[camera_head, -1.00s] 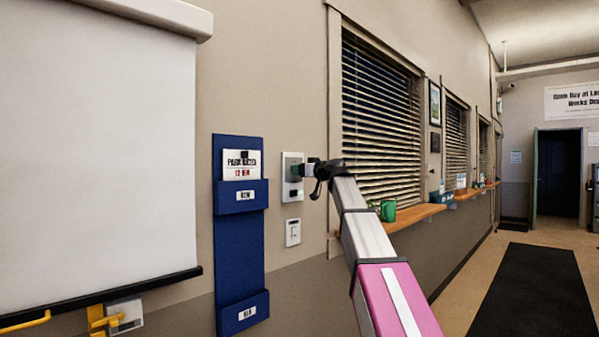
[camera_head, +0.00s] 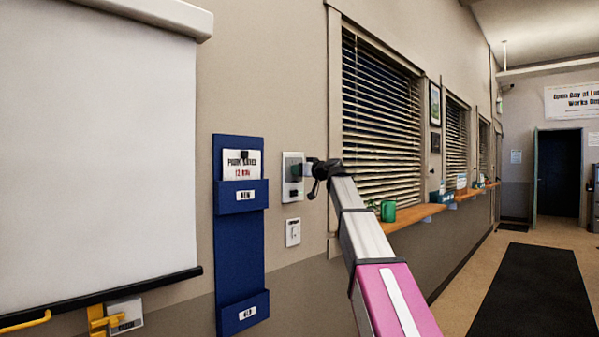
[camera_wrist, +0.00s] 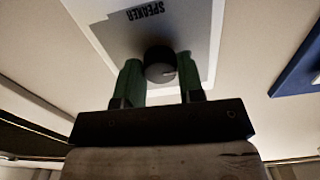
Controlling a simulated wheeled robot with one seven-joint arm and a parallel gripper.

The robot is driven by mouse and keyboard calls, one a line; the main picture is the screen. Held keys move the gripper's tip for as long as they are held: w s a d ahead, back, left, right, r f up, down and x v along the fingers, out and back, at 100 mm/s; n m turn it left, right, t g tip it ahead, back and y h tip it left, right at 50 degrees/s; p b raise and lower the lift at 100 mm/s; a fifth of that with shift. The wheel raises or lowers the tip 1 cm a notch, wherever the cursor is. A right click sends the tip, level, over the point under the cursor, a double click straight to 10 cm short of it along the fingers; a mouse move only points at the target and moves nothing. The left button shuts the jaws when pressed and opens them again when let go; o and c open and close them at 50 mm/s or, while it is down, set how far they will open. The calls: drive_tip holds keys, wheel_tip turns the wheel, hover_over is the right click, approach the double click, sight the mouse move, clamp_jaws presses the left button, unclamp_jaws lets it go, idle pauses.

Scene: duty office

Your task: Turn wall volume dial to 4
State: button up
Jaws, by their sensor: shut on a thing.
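The wall volume dial (camera_wrist: 159,64) is a dark round knob on a pale plate (camera_wrist: 195,22) marked "SPEAKER", which appears upside down in the wrist view. A small light mark shows near the dial's lower right edge; no numbers are readable. My gripper (camera_wrist: 159,78) has its two green fingers on either side of the dial and is shut on it. In the head view the plate (camera_head: 287,195) is on the wall right of a blue holder, and my gripper (camera_head: 298,172) reaches it from the right, hiding the dial.
The blue wall holder (camera_head: 226,225) with a paper in it hangs close left of the plate. A small white switch plate (camera_head: 293,232) is below. To the right are window blinds (camera_head: 380,120) and a wooden ledge (camera_head: 412,216) with a green mug (camera_head: 388,210).

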drive_tip(key=m, duration=2.8)
idle(0.4)
drive_tip(key=shift+f, duration=0.1)
drive_tip(key=o, duration=0.9)
drive_tip(key=v, duration=1.1)
